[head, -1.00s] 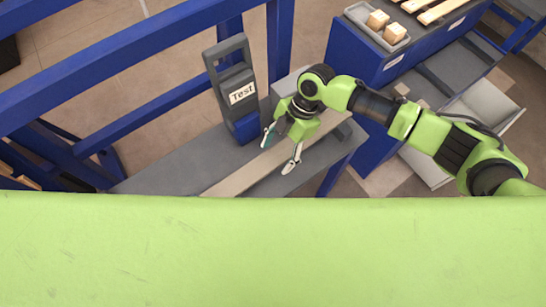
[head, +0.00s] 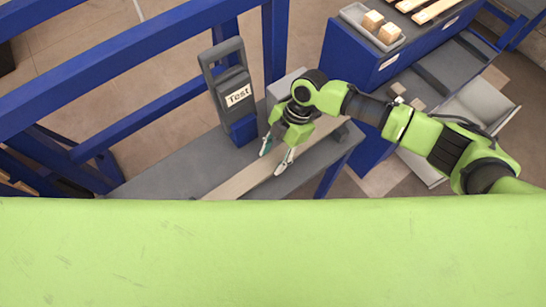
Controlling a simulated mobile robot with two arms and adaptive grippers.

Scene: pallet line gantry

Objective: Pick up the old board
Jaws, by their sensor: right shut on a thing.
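The old board (head: 238,182) is a long pale wooden plank. It lies along the grey bench top (head: 170,170), running from the lower middle up to the right under my right gripper. My right gripper (head: 273,161) reaches in from the right and points down, with one finger at each long side of the board. It is shut on the board. The near end of the board is hidden behind the green surface in front. I cannot tell whether the board is lifted off the bench. My left gripper is not in view.
A grey and blue stand labelled "Test" (head: 238,97) rises just left of the gripper. Blue frame beams (head: 120,65) cross the left. A blue cabinet (head: 352,62) with a tray (head: 352,14) of wooden blocks stands at the upper right, near my right arm.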

